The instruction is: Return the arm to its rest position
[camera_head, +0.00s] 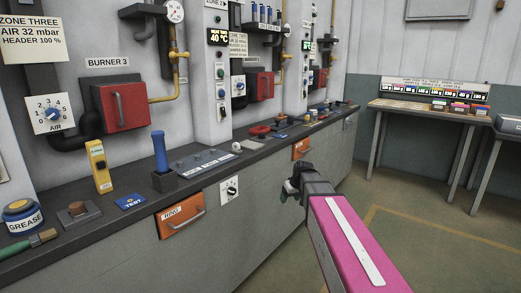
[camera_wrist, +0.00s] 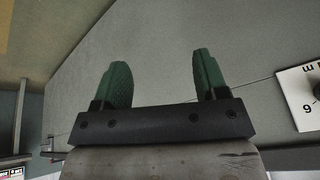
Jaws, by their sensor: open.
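My arm shows in the head view as a pink link with a white stripe, reaching from the bottom right toward the bench. My gripper (camera_head: 290,190) is at its far end, in front of the grey bench front and to the right of the white dial plate. In the wrist view my gripper (camera_wrist: 162,82) has two green fingers standing wide apart with nothing between them. A plain grey panel lies beyond the fingers. Part of a white dial plate (camera_wrist: 299,97) shows at the right edge of the wrist view.
The long bench (camera_head: 255,140) carries a blue-handled lever (camera_head: 160,152), a yellow device (camera_head: 99,166) and a grease pot (camera_head: 21,215). An orange drawer (camera_head: 181,217) with a handle is in its front. A table (camera_head: 425,108) stands at the back right. Open floor lies between.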

